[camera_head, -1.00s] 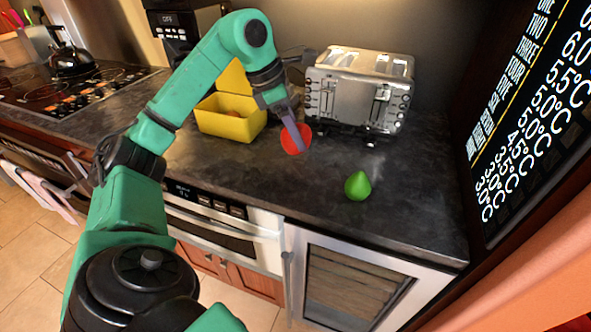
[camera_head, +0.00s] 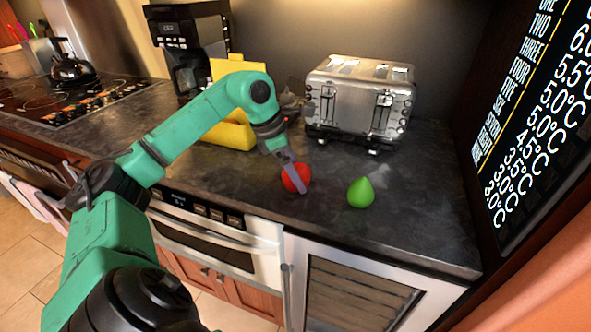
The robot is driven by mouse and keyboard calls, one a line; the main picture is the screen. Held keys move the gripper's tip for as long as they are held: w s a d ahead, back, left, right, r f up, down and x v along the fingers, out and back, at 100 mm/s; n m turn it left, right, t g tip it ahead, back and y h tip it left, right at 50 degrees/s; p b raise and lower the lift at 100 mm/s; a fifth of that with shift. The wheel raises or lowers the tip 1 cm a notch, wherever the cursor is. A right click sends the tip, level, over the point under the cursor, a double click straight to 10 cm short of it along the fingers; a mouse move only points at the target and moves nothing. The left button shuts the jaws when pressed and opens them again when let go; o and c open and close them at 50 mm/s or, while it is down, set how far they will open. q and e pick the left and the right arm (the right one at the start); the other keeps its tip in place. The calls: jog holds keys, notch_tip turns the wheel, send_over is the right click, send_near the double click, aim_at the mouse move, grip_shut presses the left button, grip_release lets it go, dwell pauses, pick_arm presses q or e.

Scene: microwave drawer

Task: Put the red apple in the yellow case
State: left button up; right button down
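The red apple (camera_head: 303,172) is at the counter's middle, left of the green pear. My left gripper (camera_head: 297,181) points down at the apple. One finger crosses its front face; the other finger is hidden behind it. The apple appears gripped between them. I cannot tell whether it touches the counter. The yellow case (camera_head: 232,136) stands further back and left, its lid (camera_head: 238,70) raised. My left arm crosses in front of the case and hides its opening. My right gripper is out of view.
A green pear (camera_head: 361,192) stands right of the apple. A silver toaster (camera_head: 360,98) is behind them. A black coffee maker (camera_head: 186,42) is behind the case. The stove (camera_head: 70,100) is far left. The dark counter (camera_head: 410,195) is clear at right.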

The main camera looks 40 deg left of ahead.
pick_arm(q)
jog(key=shift+r, duration=0.4)
jog(key=p+v, duration=0.2)
jog(key=v, duration=0.9)
jog(key=shift+r, duration=0.25)
jog(key=shift+s+p, duration=0.1)
jog(key=shift+p, duration=0.2)
